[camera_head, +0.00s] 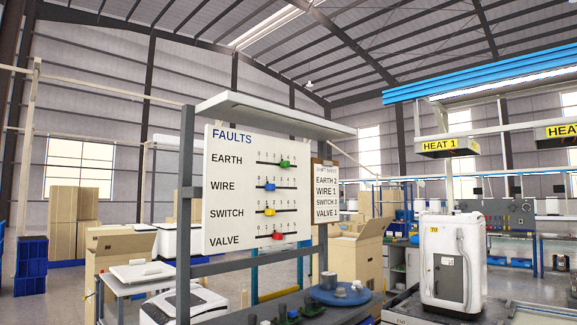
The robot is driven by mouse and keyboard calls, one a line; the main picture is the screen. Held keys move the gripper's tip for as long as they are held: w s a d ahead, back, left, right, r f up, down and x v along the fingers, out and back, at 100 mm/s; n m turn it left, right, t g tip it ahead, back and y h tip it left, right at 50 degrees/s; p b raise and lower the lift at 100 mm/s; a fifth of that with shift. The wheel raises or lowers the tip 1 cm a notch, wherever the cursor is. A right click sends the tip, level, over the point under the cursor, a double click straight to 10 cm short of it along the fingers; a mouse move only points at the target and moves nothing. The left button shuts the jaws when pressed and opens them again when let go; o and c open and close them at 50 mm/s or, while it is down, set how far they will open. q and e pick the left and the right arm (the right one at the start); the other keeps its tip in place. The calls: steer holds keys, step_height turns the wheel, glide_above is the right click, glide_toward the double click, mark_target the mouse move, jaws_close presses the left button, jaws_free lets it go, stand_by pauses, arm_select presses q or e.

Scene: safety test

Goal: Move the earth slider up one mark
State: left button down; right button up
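The white FAULTS board (235,200) stands upright on a dark frame, left of centre. Its top row is labelled EARTH, and the green earth slider (284,163) sits right of the middle of its horizontal track. The small digits above the track are too small to read surely. Below are the blue wire slider (270,187), the yellow switch slider (270,212) and the red valve slider (277,236). A clipboard sheet (326,195) to the right of the board appears to read EARTH 2, WIRE 1, SWITCH 3, VALVE 1. Neither of my grippers is in view.
A pale shelf (270,112) overhangs the board. Below it, a dark bench carries a round blue item (340,294) and small green parts. A white machine (452,262) stands at right, and cardboard boxes (357,252) stand behind. The space directly before the board looks clear.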

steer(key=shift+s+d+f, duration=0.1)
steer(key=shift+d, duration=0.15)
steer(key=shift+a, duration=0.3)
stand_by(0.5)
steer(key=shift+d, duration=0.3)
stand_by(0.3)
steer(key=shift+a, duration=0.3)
